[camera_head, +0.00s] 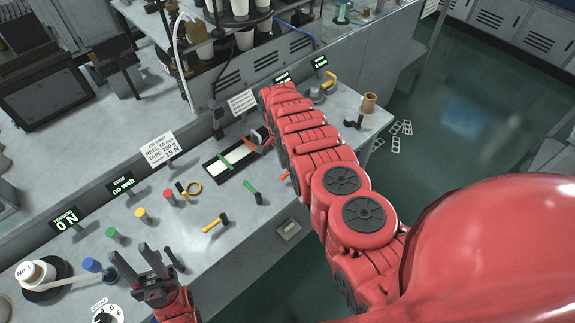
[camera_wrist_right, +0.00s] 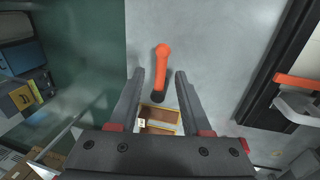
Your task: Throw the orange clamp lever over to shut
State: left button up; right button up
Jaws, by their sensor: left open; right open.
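The orange clamp lever (camera_wrist_right: 162,65), an orange arm with a black end, shows in the right wrist view above the grey bench top. It lies just ahead of and between the fingers of my right gripper (camera_wrist_right: 162,75), which is open and empty. In the head view only a bit of the orange lever (camera_head: 285,175) shows beside my right arm, which hides the rest and the right gripper. A green lever (camera_head: 250,187) and a yellow lever (camera_head: 214,222) stand to its left. My left gripper (camera_head: 150,262) is open and empty at the lower left.
A black-framed strip track (camera_head: 212,183) with green and orange bars lies behind the levers. The bench's front edge is near.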

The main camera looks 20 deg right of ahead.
jog(key=shift+s+f, duration=0.15)
jog(key=shift+f, duration=0.35)
grip_shut()
dwell(1.2)
